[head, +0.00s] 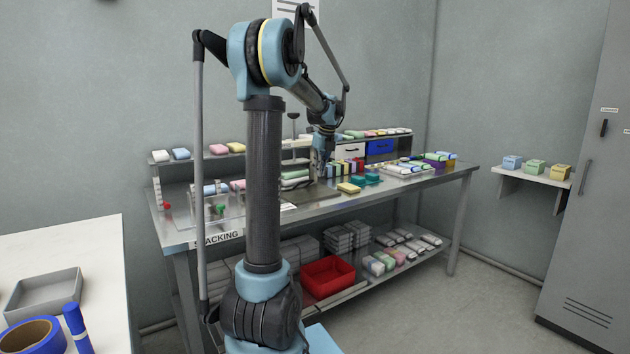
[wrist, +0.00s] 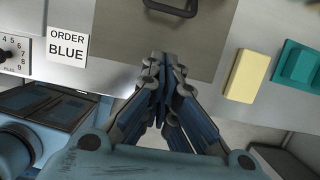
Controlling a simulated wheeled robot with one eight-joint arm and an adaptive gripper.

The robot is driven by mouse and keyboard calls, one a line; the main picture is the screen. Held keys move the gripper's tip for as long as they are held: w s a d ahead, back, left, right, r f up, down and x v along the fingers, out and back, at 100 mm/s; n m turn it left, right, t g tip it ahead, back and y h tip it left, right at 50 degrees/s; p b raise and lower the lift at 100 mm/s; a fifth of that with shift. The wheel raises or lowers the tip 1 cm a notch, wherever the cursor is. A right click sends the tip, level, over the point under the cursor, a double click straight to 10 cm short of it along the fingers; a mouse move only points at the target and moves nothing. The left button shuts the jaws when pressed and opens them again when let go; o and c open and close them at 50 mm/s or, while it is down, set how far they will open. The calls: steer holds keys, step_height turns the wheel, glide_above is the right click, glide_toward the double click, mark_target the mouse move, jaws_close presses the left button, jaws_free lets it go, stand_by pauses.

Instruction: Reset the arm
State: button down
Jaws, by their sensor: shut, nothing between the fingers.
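My arm stands in front of the packing bench and reaches over it in the head view. My gripper (wrist: 162,62) is shut and empty in the wrist view, its fingertips together over the front part of the bench. In the head view the gripper (head: 320,172) hangs above the bench top, partly hidden among the items behind it. A dark handle (wrist: 172,6) on a grey-brown plate (wrist: 150,35) lies just beyond the fingertips.
A yellow block (wrist: 242,75) and a teal piece (wrist: 298,65) lie to the right of the gripper. A sign (wrist: 67,45) reads ORDER BLUE. The bench (head: 400,188) holds many wrapped packs. A red bin (head: 327,278) sits on its lower shelf. A white table (head: 95,240) stands at left.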

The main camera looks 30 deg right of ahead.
steer(key=shift+v, duration=2.55)
